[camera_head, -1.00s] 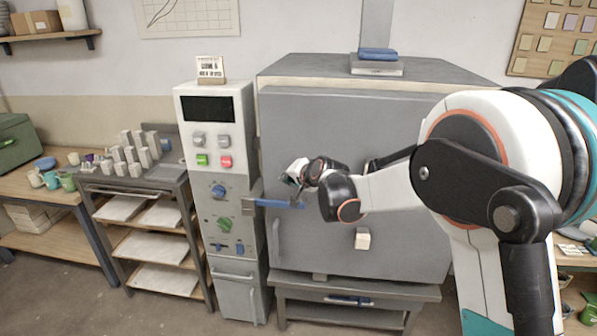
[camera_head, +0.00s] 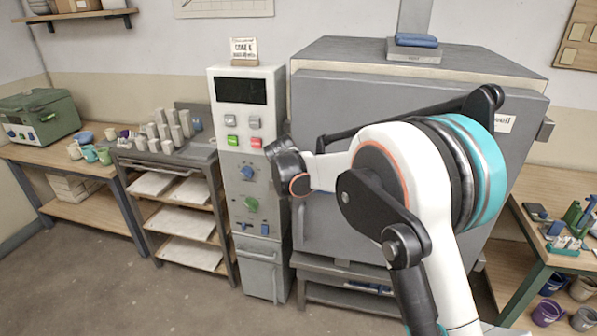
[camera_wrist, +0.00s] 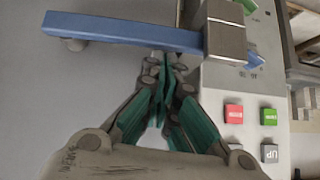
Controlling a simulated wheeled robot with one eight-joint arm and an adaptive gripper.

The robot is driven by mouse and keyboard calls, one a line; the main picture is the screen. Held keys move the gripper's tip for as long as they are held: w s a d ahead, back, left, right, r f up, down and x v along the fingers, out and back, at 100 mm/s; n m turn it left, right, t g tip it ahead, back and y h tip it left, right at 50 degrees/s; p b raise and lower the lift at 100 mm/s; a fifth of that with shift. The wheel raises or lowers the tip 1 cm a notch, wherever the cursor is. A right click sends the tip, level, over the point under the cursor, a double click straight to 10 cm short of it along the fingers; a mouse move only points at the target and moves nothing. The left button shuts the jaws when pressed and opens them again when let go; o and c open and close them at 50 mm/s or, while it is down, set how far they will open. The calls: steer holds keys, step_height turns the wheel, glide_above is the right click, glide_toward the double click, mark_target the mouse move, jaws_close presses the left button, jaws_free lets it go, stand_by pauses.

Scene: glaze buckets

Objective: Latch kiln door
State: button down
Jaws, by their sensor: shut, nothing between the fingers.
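The grey kiln door (camera_head: 325,225) looks closed against the kiln body, and my arm covers much of it in the head view. In the wrist view the blue latch bar (camera_wrist: 130,33) lies across the grey door. It runs behind a grey metal bracket (camera_wrist: 225,38) at the door's edge, and its tip shows beyond the bracket. My gripper (camera_wrist: 164,62) is shut and empty, its fingertips close to the bar's edge, left of the bracket. I cannot tell whether they touch the bar. In the head view my arm hides the fingertips and latch.
The white control panel (camera_head: 232,150) with red and green buttons stands directly left of the door. A rack (camera_head: 180,205) with shelves and small pieces is farther left. A bench (camera_head: 545,215) with tools is at the right, buckets (camera_head: 548,312) below it. Floor at the front left is clear.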

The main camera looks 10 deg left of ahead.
steer(key=shift+a+f, duration=0.15)
steer(key=shift+f, duration=0.25)
stand_by(0.3)
steer(key=shift+r, duration=0.1)
steer(key=shift+r, duration=0.25)
steer(key=w+r+p+v, duration=0.1)
steer(key=p+v, duration=0.2)
steer(key=v, duration=0.9)
steer(key=shift+w+a+r+p, duration=0.2)
steer(key=shift+a+r+p, duration=0.1)
steer(key=shift+r+p, duration=0.15)
